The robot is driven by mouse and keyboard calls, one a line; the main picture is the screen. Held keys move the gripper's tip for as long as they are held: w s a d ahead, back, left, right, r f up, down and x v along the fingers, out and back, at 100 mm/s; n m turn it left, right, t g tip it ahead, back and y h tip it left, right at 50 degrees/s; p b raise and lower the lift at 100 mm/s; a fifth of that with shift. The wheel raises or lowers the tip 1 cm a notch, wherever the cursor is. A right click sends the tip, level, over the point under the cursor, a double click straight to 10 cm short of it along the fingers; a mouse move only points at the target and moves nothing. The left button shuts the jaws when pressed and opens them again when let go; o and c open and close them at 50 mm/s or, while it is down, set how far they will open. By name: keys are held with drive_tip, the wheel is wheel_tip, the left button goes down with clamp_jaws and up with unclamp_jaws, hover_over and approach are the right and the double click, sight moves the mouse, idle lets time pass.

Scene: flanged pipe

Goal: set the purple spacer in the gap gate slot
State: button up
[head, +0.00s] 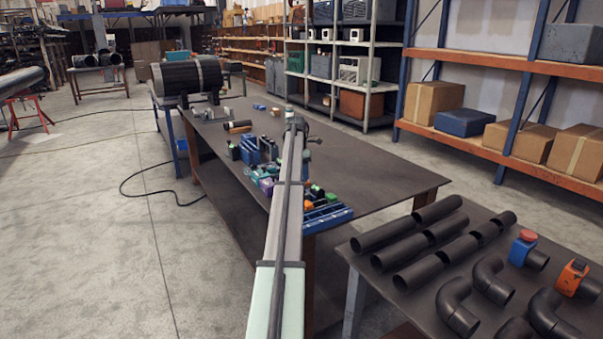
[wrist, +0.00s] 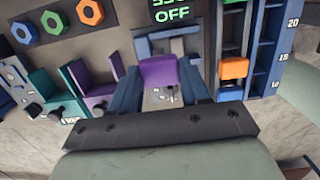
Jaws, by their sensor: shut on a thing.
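The purple spacer (wrist: 163,74) is a small block between the two blue fingers of my gripper (wrist: 160,82), which is shut on it. Just beyond it in the wrist view stands a blue frame with a grey inside (wrist: 143,48), apparently the gap gate. The spacer overlaps the opening in this view, so I cannot tell whether it is in the slot or in front of it. In the head view my arm reaches over the workbench, and the spacer and fingers cannot be made out there.
Purple (wrist: 98,90) and teal (wrist: 65,98) brackets stand left of the gripper. A blue rack with an orange block (wrist: 234,68) and a number scale stands close on the right. The workbench's right side (head: 375,165) is clear.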

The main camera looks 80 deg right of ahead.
drive_tip(key=shift+f, duration=0.15)
drive_tip(key=shift+f, duration=1.05)
drive_tip(key=shift+f, duration=0.15)
drive_tip(key=shift+f, duration=0.9)
drive_tip(key=shift+f, duration=0.55)
idle(0.5)
drive_tip(key=o, duration=1.6)
drive_tip(key=shift+r, duration=0.1)
